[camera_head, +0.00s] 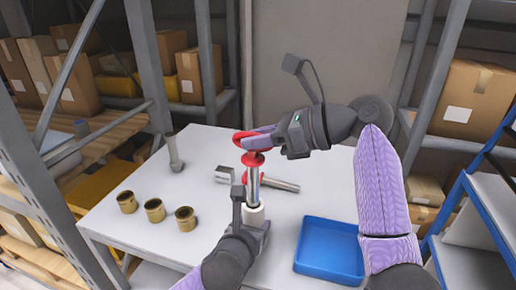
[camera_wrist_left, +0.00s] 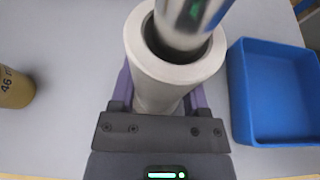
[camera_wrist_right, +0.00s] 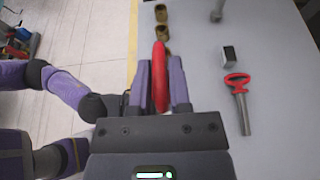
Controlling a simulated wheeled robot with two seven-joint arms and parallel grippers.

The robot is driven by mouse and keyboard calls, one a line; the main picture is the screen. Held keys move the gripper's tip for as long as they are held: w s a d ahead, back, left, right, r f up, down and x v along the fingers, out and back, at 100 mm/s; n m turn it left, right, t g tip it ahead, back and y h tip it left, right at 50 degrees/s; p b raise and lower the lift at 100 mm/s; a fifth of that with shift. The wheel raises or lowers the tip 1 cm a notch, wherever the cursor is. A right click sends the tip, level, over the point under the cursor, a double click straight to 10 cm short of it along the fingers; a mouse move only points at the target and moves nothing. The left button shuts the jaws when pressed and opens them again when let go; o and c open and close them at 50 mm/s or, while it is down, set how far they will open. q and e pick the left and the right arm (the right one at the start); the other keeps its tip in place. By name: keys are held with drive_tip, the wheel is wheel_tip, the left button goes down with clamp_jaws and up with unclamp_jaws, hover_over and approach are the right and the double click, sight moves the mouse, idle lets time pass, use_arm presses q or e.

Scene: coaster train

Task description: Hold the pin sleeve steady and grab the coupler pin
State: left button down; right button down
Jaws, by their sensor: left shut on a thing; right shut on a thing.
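The pale pin sleeve (camera_head: 254,217) stands upright on the table. My left gripper (camera_head: 250,229) is shut around it; in the left wrist view the sleeve's round rim (camera_wrist_left: 145,62) faces up. The coupler pin has a steel shaft (camera_head: 253,186) and a red ring handle. It is upright, and its lower end is at the sleeve's dark mouth; I cannot tell how deep it is. My right gripper (camera_head: 252,140) is shut on the red handle (camera_wrist_right: 160,78) from the right. A second steel pin (camera_head: 278,184) with a red handle (camera_wrist_right: 238,79) lies on the table behind.
Three brass cups (camera_head: 155,210) stand in a row at the left. A blue tray (camera_head: 330,250) is at the front right. A grey block (camera_wrist_right: 229,57) lies by the loose pin. A grey metal piece (camera_head: 175,153) stands at the back left. Shelves flank the table.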

use_arm(q)
unclamp_jaws()
drive_tip(key=shift+s, duration=0.1)
